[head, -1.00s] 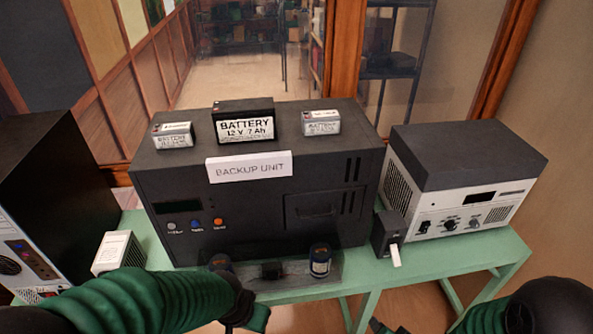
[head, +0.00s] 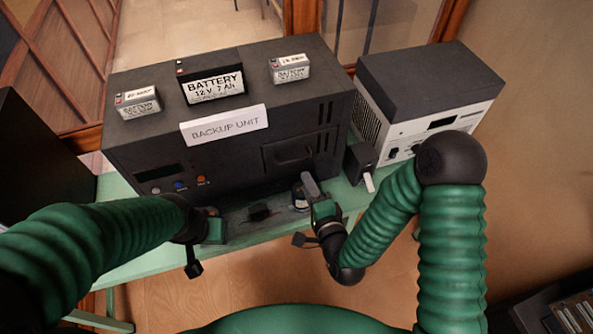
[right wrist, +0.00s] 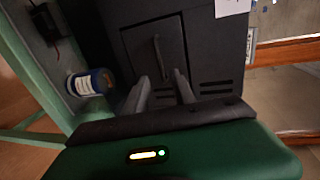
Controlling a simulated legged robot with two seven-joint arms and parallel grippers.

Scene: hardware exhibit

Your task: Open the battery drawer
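The black backup unit (head: 130,140) stands on the green bench. Its drawer (head: 272,158) is on the right half of the front, flush with the panel, with a dark bar handle (head: 295,152). In the right wrist view the drawer (right wrist: 140,42) and handle (right wrist: 158,58) lie just beyond my fingers. My right gripper (head: 309,184) is below and in front of the drawer. In the right wrist view its two fingers (right wrist: 162,84) are apart with nothing between them. My left gripper (head: 213,230) is low, before the unit's left half; its fingers are not clear.
Three batteries, including a large one (head: 212,84), and a BACKUP UNIT sign (head: 224,125) are on the unit. A small black box (head: 359,160) and a grey-white device (head: 430,100) stand right. The bench front (head: 150,255) is partly bare.

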